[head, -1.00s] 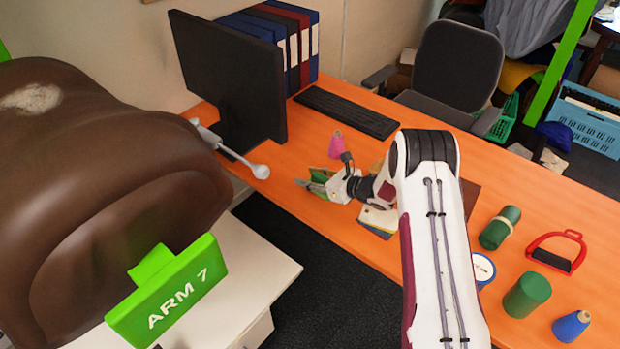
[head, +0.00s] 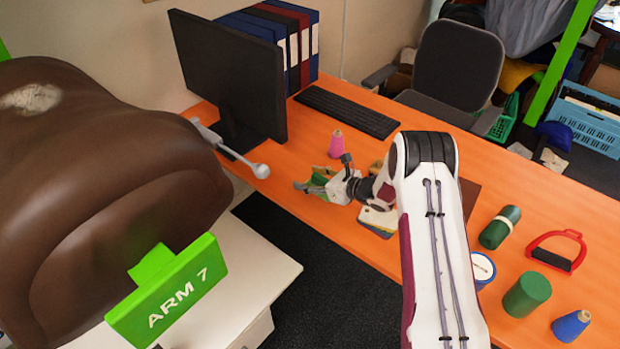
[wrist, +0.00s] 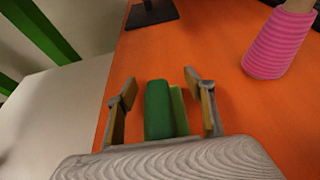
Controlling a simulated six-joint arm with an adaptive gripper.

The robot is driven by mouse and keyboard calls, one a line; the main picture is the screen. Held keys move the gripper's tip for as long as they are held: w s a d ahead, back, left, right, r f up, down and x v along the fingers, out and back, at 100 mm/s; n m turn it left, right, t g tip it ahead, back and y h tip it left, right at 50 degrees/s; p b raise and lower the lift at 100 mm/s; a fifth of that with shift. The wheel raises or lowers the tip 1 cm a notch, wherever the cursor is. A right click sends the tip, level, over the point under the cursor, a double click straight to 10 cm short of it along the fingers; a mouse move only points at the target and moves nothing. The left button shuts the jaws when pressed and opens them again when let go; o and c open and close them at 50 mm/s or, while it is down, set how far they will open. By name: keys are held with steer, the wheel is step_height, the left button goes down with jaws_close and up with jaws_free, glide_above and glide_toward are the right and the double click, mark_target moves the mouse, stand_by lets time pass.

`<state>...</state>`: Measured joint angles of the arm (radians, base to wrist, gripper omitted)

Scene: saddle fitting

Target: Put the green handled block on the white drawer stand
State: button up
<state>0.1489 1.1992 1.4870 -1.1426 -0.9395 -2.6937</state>
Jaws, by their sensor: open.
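The green handled block (wrist: 158,112) lies on the orange table, between the spread fingers of my gripper (wrist: 163,105) in the wrist view. Gaps show on both sides of it. A lighter green strip runs along its right side; its near end is hidden behind my gripper's body. In the head view my gripper (head: 312,186) is low over the table's near edge, and the block is mostly hidden there. The white drawer stand (head: 262,265) is at the lower left, beside the table, with a large brown saddle form over it.
A pink thread cone (head: 336,144) stands close behind my gripper. A lamp-like rod with a round end (head: 261,171) reaches toward the table's left edge. A monitor (head: 230,75) stands behind. Green rolls, a red stirrup (head: 556,252) and a blue cone (head: 571,326) are at the right.

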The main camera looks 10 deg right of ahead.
mark_target(321, 184)
steer(key=shift+v, duration=3.9)
steer(key=shift+d, duration=0.1)
steer(key=shift+w+r, duration=0.1)
steer(key=shift+r, duration=0.05)
